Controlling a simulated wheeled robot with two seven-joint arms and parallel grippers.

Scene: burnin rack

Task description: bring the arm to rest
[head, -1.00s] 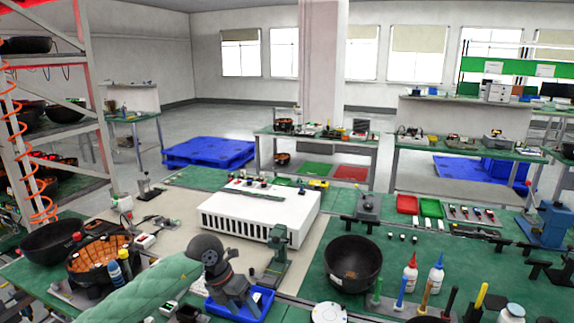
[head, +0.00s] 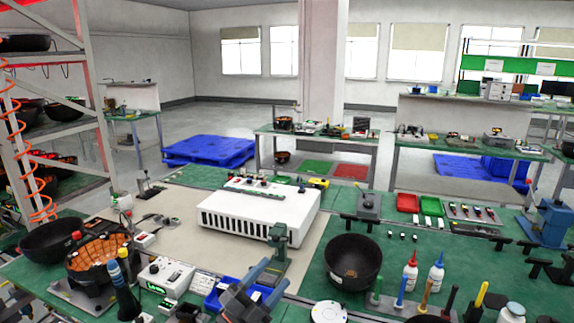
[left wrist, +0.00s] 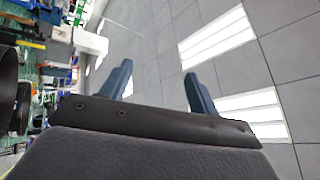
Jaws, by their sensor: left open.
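My left gripper (head: 272,277) is at the bottom edge of the head view, in front of the workbench's near side. Its two blue fingers are apart and point up. In the left wrist view the fingers (left wrist: 157,72) stand apart with nothing between them, against ceiling panels and lights. The rest of the left arm is out of the head view. My right arm and gripper do not show.
A blue bin (head: 218,296) lies just behind the left gripper, partly hidden. A green press-like stand (head: 279,240) and a white slotted box (head: 258,210) stand beyond. A black bowl (head: 353,261) and bottles (head: 410,272) are to the right. A grey tester (head: 165,275) is to the left.

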